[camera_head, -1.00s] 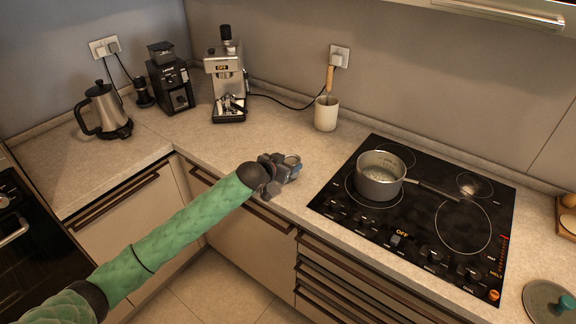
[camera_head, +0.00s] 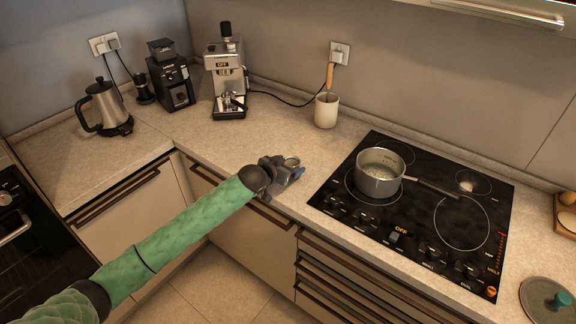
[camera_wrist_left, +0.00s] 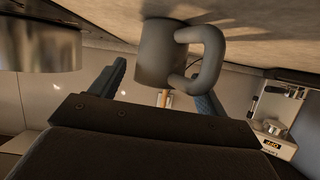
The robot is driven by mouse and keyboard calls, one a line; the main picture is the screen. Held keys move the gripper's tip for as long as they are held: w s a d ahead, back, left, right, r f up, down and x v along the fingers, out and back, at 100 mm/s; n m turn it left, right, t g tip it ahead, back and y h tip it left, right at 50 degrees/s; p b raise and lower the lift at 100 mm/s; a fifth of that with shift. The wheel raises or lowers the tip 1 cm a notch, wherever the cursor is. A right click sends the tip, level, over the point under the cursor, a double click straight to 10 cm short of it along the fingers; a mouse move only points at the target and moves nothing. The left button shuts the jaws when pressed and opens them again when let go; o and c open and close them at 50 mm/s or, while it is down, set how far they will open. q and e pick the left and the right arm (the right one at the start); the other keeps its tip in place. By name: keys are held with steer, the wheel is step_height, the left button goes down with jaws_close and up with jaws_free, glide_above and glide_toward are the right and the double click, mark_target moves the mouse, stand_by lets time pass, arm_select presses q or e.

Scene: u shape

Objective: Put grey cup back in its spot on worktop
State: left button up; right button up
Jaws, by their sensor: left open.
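The grey cup (camera_head: 291,162) is on the worktop (camera_head: 225,145), just left of the hob, with its round rim facing up. My left gripper (camera_head: 284,172) is at the cup, with its fingers apart and partly covering it in the head view. In the left wrist view, which is upside down, the cup (camera_wrist_left: 158,55) stands upright against the worktop between the two open fingers (camera_wrist_left: 160,88). Its handle is towards the right finger. Whether a finger touches the cup, I cannot tell. My right gripper is not in view.
A saucepan (camera_head: 380,174) sits on the black hob (camera_head: 420,225), right of the cup. A utensil holder (camera_head: 326,111) stands behind. The espresso machine (camera_head: 226,80), grinder (camera_head: 172,80) and kettle (camera_head: 104,108) stand at the back left. The worktop left of the cup is clear.

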arm_select(q)
steer(key=shift+r, duration=0.1)
steer(key=shift+s, duration=0.15)
steer(key=shift+b+v, duration=0.55)
steer(key=shift+v, duration=0.5)
steer(key=b+v, duration=0.2)
steer(key=v, duration=0.7)
steer(key=shift+s+a+r+b, duration=0.15)
steer(key=shift+s+a+b, duration=0.1)
steer(key=shift+b, duration=0.1)
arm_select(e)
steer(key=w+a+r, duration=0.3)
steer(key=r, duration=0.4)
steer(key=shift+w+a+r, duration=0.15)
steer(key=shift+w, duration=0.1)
